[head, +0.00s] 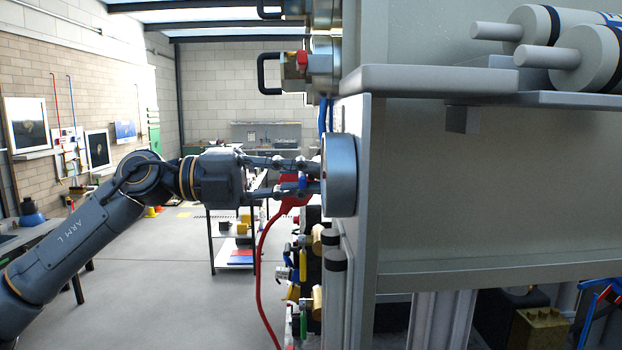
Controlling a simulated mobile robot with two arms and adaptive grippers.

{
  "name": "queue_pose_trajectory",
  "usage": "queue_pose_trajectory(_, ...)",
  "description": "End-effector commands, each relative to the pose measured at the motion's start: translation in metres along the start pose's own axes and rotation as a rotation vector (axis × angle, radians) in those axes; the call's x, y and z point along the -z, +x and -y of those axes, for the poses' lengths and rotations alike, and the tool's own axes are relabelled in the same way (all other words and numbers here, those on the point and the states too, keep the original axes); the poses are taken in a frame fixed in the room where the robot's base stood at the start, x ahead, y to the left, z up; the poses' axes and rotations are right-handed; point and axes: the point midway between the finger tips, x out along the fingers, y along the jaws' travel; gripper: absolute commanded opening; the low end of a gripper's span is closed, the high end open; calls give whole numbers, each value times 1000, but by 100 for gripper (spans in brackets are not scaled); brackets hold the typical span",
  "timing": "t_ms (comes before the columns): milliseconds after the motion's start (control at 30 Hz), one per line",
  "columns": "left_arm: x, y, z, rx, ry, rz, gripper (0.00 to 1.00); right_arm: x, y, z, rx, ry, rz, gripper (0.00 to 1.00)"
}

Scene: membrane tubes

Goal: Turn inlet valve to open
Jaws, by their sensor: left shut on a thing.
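My left gripper (314,176) reaches in from the left at the edge of the grey cabinet. I take this to be the inlet valve, seen nearly edge-on. The part between the fingertips is mostly hidden, and the valve's turn position cannot be told. My right gripper is not in view.
The cabinet (362,200) fills the right, with a shelf edge (430,80) and white cylinders (570,55) above. Black-handled fittings (270,72) stick out above my gripper. A red hose (260,270) hangs below it.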

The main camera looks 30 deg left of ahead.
Motion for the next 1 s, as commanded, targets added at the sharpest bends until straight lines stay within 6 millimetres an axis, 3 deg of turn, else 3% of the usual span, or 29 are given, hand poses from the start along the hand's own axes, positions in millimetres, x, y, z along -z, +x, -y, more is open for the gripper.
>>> queue_pose_trajectory(300,2,-4,8,4,-112,9,0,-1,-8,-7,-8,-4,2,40)
queue_pose_trajectory(833,2,-5,9,7,-136,9,0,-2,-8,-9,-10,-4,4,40)
queue_pose_trajectory(867,2,-5,9,7,-136,9,19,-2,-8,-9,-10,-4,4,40)
queue_pose_trajectory(900,2,-5,9,7,-136,9,27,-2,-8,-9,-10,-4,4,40)
queue_pose_trajectory(967,2,-5,9,6,-136,8,40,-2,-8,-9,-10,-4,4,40)
queue_pose_trajectory(1000,3,-5,9,5,-135,7,40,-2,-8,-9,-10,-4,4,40)
